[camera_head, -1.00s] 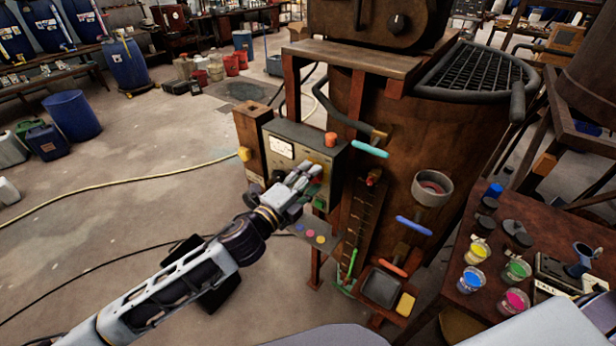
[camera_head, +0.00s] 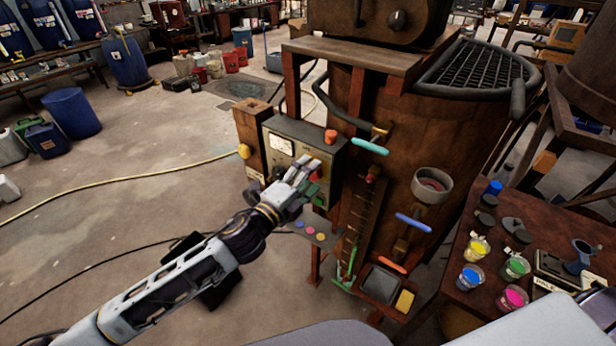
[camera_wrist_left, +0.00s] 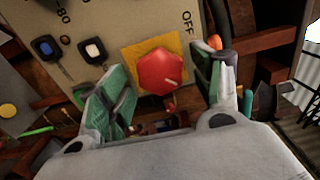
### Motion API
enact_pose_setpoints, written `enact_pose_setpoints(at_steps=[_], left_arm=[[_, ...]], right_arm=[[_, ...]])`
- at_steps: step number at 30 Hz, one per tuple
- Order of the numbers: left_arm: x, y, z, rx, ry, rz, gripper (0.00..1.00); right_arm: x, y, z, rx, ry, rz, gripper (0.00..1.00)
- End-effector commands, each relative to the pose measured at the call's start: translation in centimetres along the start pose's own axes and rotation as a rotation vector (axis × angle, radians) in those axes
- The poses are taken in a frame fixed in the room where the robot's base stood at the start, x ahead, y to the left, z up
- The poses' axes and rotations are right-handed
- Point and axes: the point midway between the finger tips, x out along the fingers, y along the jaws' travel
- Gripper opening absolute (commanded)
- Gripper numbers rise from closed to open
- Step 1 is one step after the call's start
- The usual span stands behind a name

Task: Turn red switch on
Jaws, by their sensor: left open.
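The red switch (camera_wrist_left: 160,72) is a red knob with a white pointer mark on a yellow square plate (camera_wrist_left: 178,44), on the face of a control panel (camera_wrist_left: 140,20). The panel (camera_head: 283,127) also shows in the head view, on the front of the brown vat. My left gripper (camera_head: 302,172) is in front of the panel and partly covers its face. In the left wrist view the left gripper (camera_wrist_left: 165,100) is open, with one green-padded finger on each side of the red knob. Whether a finger touches the knob is not clear. My right gripper is not in view.
Two toggle switches (camera_wrist_left: 93,50) sit left of the knob, and "OFF" is printed above it to the right. An orange-red button (camera_head: 330,136) tops the panel. A table of paint cups (camera_head: 478,250) stands at right.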

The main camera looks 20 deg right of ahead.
Motion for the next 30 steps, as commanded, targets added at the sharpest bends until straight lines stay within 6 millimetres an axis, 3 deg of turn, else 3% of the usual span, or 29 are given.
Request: enact_pose_setpoints(at_steps=[11,30], left_arm=[[-1.5,0.1,0.0,-0.001,0.0,0.001,0.66],[-7.8,0.1,0.1,-0.002,-0.001,0.001,0.66]], right_arm=[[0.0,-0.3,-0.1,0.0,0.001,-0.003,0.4],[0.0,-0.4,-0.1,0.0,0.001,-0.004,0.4]])
